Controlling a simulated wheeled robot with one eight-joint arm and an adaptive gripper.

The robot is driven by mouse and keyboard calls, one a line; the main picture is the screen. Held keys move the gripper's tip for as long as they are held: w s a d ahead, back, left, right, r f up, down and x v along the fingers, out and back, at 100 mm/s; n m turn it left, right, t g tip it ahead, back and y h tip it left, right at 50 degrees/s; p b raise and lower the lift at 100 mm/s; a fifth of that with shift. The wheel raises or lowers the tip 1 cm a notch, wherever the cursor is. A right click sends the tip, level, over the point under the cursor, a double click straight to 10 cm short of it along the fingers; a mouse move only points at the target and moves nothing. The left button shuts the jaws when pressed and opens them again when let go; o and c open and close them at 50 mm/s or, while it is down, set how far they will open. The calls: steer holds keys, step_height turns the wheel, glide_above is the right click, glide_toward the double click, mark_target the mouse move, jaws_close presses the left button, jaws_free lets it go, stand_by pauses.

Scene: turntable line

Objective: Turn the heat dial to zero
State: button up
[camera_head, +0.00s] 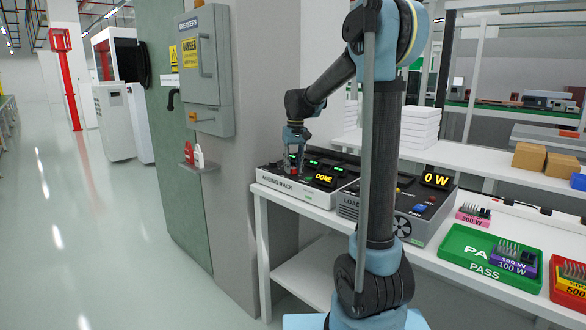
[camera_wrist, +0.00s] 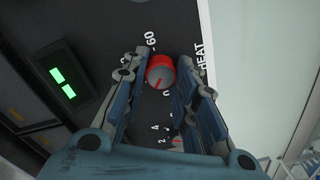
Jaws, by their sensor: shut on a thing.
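The heat dial (camera_wrist: 160,71) is a round red knob with a grey face and a dark red pointer line. It sits on the black top panel beside the printed word HEAT, with the marks 60 and 0 around it. The pointer line slants toward the lower left in the wrist view; its exact reading is hard to tell. My gripper (camera_wrist: 163,78) has a finger on each side of the dial and is shut on it. In the head view my gripper (camera_head: 294,165) reaches down onto the aging rack (camera_head: 279,189); the dial is small and mostly covered there.
A yellow DONE display (camera_head: 324,180) stands beside my gripper. The load box (camera_head: 385,225) with a 0 W display (camera_head: 436,179) is to the right. A green PASS tray (camera_head: 465,250) is further right. A grey breaker cabinet (camera_head: 207,70) hangs at the left.

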steer(key=n, duration=0.4)
steer(key=shift+w, duration=0.25)
steer(key=shift+n, duration=1.9)
steer(key=o, duration=1)
steer(key=shift+s, duration=0.1)
steer(key=shift+o, duration=0.2)
steer(key=shift+r, duration=0.1)
step_height(320, 180, up, 12)
steer(key=shift+w+d, duration=0.2)
steer(key=shift+w, duration=0.15)
